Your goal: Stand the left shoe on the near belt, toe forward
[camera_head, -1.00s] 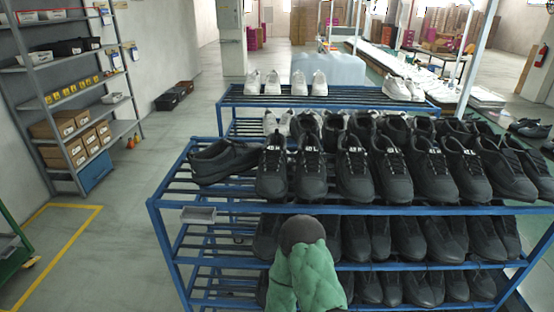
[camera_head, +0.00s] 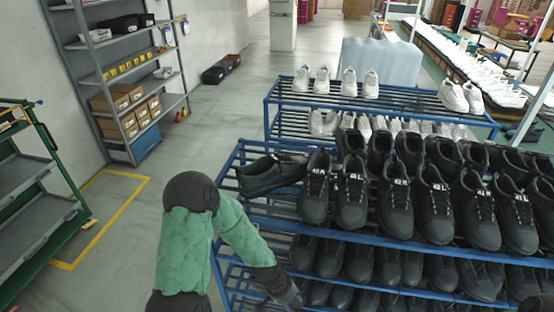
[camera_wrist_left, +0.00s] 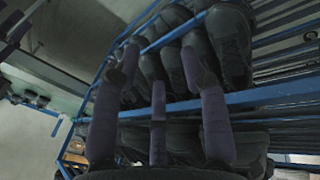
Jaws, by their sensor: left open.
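Black shoes stand in rows on a blue rack (camera_head: 240,150) in the head view. One black shoe (camera_head: 272,175) lies turned sideways at the left end of the top shelf, apart in direction from the toe-front shoes beside it. I cannot tell which one is the task's left shoe. My left gripper (camera_head: 288,296) is low in front of the rack, by the lower shelves. In the left wrist view my left gripper (camera_wrist_left: 158,65) is open, its purple fingers spread, with dark shoes and blue rails beyond. No near belt is clearly identifiable. My right gripper is not in view.
A second blue rack (camera_head: 268,118) with white shoes stands behind. A grey shelf unit (camera_head: 110,80) with boxes is at the left, and a green cart (camera_head: 60,185) at the far left. Floor (camera_head: 190,140) between them is clear. A long line of white shoes (camera_head: 465,60) runs at the back right.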

